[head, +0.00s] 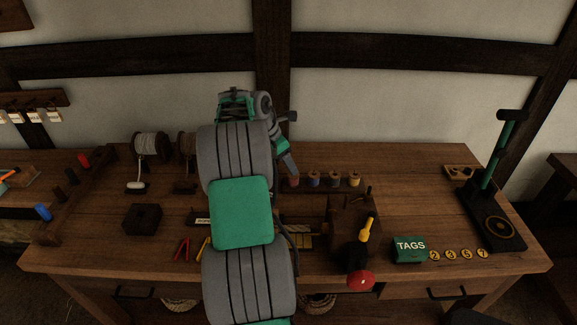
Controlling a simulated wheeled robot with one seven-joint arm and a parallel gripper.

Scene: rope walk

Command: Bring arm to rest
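My arm rises from the bottom middle of the head view, over the workbench (350,160), its thick grey links and green cap in front of the bench's centre. Beyond the top link the arm bends to the right and down. The end of the arm with my gripper (289,162) is small and partly behind the arm, above the back middle of the bench. I cannot make out its fingers, or whether it holds anything.
Spools of cord (150,146) stand at the back left, a dark block (142,219) in front. Small coloured reels (334,179) line the back middle. A wooden block (345,215), a red-ended tool (361,280), a green TAGS box (410,249) and a black stand (490,220) occupy the right.

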